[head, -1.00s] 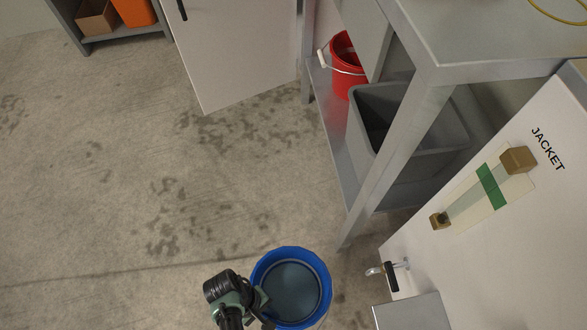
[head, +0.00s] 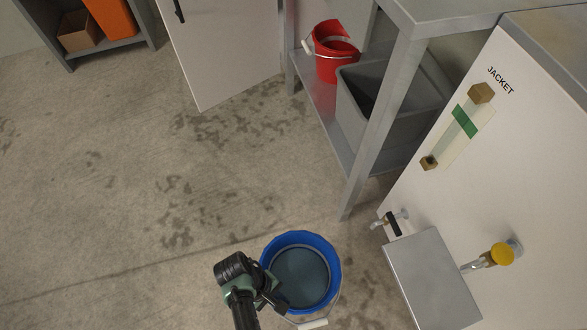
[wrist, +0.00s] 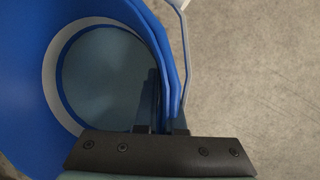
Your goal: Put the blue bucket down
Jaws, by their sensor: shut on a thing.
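The blue bucket (head: 336,262) is at the bottom middle of the head view, upright, with its open top facing up. It looks to hold a grey-blue liquid or has a grey-blue bottom; I cannot tell which. My gripper (head: 270,290) is at the bucket's left rim. In the wrist view my gripper (wrist: 166,120) is shut on the rim of the bucket (wrist: 90,10), with one finger inside the wall. The bucket's handle hangs to its near side, with a white grip (head: 313,324). I cannot tell whether the bucket's base touches the floor.
Bare, stained concrete floor (head: 110,210) lies open to the left. A metal table (head: 372,130) with a red bucket (head: 335,62) and grey bin (head: 350,115) on its lower shelf stands beyond. A white machine panel (head: 470,190) with valves and a metal box (head: 432,280) is at the right.

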